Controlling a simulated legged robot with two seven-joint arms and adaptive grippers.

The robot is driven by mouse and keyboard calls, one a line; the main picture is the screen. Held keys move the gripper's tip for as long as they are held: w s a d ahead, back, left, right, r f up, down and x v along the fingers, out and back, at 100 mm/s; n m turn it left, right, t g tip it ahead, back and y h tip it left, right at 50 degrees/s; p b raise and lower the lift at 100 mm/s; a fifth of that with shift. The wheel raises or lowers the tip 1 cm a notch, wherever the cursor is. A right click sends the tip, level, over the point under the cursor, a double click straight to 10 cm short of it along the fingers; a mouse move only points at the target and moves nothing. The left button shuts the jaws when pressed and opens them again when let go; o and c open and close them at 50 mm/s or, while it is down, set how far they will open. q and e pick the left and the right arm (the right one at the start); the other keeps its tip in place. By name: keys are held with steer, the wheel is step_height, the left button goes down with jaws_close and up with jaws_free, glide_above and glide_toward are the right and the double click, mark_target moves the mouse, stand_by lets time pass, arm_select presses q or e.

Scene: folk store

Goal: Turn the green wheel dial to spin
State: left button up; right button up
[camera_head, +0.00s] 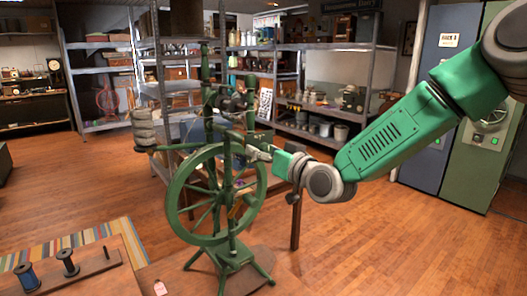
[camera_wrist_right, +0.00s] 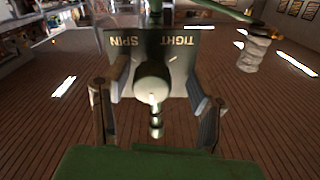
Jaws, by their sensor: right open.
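A green spinning wheel (camera_head: 172,205) stands upright on its stand in the middle of the head view. In the right wrist view, a dark plate (camera_wrist_right: 178,42) carries the words "TIGHT" and "SPIN", upside down. A rounded, pale green dial knob (camera_wrist_right: 153,82) sticks out in front of it. My right gripper (camera_head: 255,149) is at the upper part of the spinning wheel. In the right wrist view, its fingers (camera_wrist_right: 156,92) are open on both sides of the knob, apparently with gaps. The dial is too small to make out in the head view. My left gripper is not in view.
A wooden table (camera_head: 205,285) is at the front, with a board holding a blue spool (camera_head: 27,276) and a dark spool (camera_head: 68,262). Metal shelves (camera_head: 345,46) stand at the back. Tall cabinets (camera_head: 470,160) stand at the right. The wooden floor (camera_head: 370,240) at right is clear.

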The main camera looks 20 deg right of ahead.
steer(key=shift+d, duration=0.15)
steer(key=c, duration=0.7)
steer(key=shift+w+d+f, duration=0.1)
steer(key=shift+d, duration=0.1)
jaws_close()
steer(key=shift+d, duration=0.15)
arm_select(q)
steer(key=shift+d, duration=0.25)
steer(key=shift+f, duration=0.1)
